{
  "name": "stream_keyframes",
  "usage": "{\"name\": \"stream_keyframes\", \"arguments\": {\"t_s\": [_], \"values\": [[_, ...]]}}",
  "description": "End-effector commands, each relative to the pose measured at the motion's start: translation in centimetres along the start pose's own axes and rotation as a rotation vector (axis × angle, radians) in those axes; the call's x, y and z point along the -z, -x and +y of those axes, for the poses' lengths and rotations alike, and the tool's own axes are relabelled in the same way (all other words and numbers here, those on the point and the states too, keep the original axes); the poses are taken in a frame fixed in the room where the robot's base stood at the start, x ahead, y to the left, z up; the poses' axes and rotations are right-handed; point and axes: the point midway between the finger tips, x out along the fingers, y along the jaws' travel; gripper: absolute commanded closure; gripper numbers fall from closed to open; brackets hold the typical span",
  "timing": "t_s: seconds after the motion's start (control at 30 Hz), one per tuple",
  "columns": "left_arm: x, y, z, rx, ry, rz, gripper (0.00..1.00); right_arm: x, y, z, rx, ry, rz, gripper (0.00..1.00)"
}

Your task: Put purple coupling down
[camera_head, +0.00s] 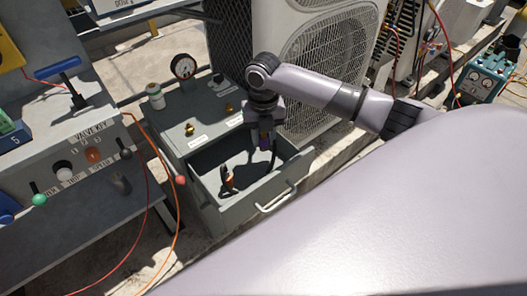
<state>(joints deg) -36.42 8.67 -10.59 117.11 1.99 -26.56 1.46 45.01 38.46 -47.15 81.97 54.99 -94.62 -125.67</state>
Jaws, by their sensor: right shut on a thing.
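The purple coupling (265,144) is a small purple piece at the tip of my right gripper (265,137). The gripper is shut on it and points down over the open drawer (238,204) of the grey cabinet, near the drawer's back right part. Most of the coupling is hidden by the fingers, and I cannot tell whether it touches the drawer floor. A dark and orange-brown item (228,180) stands in the drawer to the left, and a dark curved shape lies below the gripper. My left gripper is not in view.
The cabinet top (172,118) holds a gauge (183,67), a white jar (155,96) and brass fittings. A valve panel (85,150) with knobs stands left, with orange and red hoses near the drawer. A fan condenser (325,75) stands behind my right arm.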

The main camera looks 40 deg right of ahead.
Motion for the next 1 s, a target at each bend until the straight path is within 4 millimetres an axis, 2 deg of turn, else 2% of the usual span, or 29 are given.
{"name": "stream_keyframes", "arguments": {"t_s": [0.23, 0.47, 0.73, 1.0], "values": [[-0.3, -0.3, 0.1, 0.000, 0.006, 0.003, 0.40, 0.0, -2.0, 0.0, 0.001, 0.000, 0.000, 1.00], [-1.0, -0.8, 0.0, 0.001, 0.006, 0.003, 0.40, 0.0, -5.2, 0.0, 0.001, 0.000, 0.001, 1.00], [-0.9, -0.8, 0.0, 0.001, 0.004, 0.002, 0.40, 0.0, -5.2, 0.0, 0.000, 0.000, -0.001, 1.00], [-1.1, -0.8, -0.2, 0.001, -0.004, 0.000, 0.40, 0.0, -6.0, 0.0, 0.001, 0.000, 0.000, 1.00]]}}
